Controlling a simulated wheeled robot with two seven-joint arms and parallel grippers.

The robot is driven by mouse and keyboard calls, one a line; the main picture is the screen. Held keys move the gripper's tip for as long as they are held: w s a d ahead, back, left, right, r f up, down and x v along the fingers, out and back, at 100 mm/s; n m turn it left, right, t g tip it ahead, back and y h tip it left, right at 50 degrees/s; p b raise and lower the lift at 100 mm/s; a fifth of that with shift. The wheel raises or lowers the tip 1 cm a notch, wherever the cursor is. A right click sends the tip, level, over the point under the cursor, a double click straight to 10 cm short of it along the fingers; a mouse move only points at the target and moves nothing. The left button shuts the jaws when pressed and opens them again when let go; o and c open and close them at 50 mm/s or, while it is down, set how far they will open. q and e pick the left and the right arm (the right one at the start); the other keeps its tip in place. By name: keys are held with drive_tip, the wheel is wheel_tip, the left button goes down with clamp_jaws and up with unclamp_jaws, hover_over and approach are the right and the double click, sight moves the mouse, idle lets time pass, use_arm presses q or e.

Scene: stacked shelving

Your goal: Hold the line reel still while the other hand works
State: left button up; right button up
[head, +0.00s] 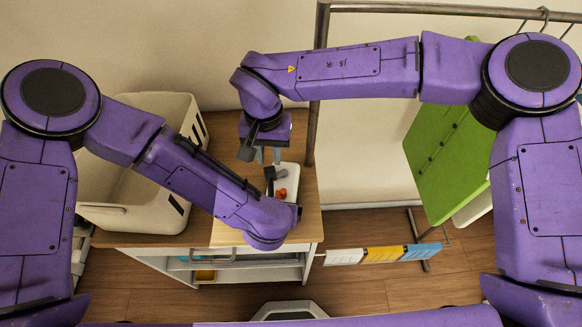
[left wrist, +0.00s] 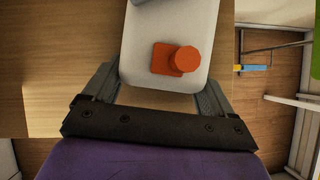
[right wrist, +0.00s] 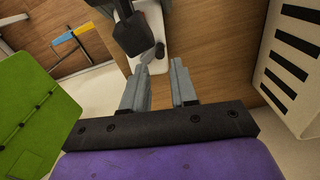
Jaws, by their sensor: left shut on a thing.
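The line reel (head: 291,176) is a pale rounded body with an orange knob, on the wooden top at the centre of the head view. In the left wrist view the reel (left wrist: 160,25) lies between the grey fingers of my left gripper (left wrist: 163,92), which is shut on it. The orange knob (left wrist: 184,60) faces that camera. My right gripper (head: 267,155) is just beyond the reel, empty and open, its fingers apart in the right wrist view (right wrist: 160,82). There, the pale body (right wrist: 152,25) shows beyond the fingertips, partly hidden by a dark part.
A cream bin (head: 112,215) stands left on the wooden top (head: 308,190). A green board (head: 445,160) hangs at right from a metal rail (head: 440,10). White, yellow and blue cards (head: 383,254) hang below the worktop's right side. A metal post (head: 316,90) rises behind.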

drive_tip(key=shift+f, duration=2.35)
clamp_jaws()
drive_tip(key=n, duration=0.2)
drive_tip(key=s+n, duration=0.1)
drive_tip(key=n, duration=0.1)
drive_tip(key=shift+d, duration=0.4)
drive_tip(key=n, duration=0.2)
drive_tip(key=d+n, duration=0.1)
drive_tip(key=n, duration=0.1)
drive_tip(key=shift+s, duration=0.35)
use_arm(q)
drive_tip(key=shift+w, duration=0.15)
use_arm(e)
drive_tip(key=shift+o, duration=0.4)
unclamp_jaws()
drive_tip(key=shift+s+f, duration=0.1)
drive_tip(key=shift+s, duration=0.05)
use_arm(q)
drive_tip(key=shift+r, duration=0.1)
drive_tip(key=shift+a, duration=0.15)
use_arm(e)
drive_tip(key=shift+a+r, duration=0.15)
drive_tip(key=shift+r, duration=2.55)
drive_tip(key=shift+c, duration=0.2)
use_arm(q)
drive_tip(key=o, duration=0.6)
